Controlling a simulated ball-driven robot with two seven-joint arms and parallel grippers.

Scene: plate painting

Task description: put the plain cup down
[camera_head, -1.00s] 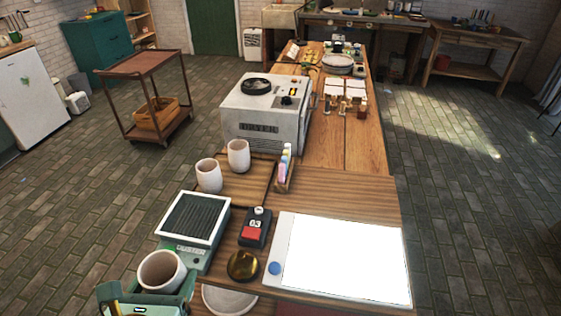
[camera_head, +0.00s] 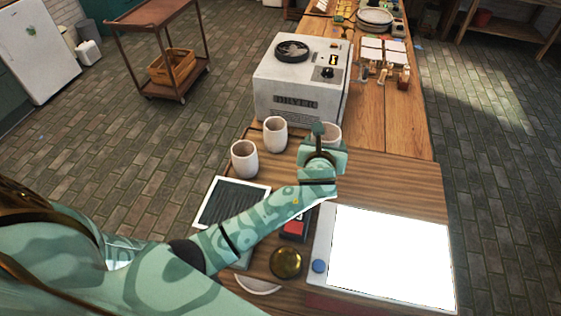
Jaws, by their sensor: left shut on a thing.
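A pale plain cup (camera_head: 330,131) is just beyond my left gripper (camera_head: 322,150), which is shut on it. My gripper and wrist hide the lower part of this cup, so I cannot tell whether its base touches the wooden board (camera_head: 262,179). Two similar pale cups stand upright on that board to the left, one nearer (camera_head: 244,160) and one farther back (camera_head: 274,135). The held cup is apart from both. My right gripper is out of view.
A white dryer (camera_head: 300,85) stands just behind the cups. My left arm crosses over a dark-topped scale (camera_head: 230,200) and a red-and-black device (camera_head: 295,228). A brass bowl (camera_head: 286,263) and a bright white panel (camera_head: 390,260) are in front.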

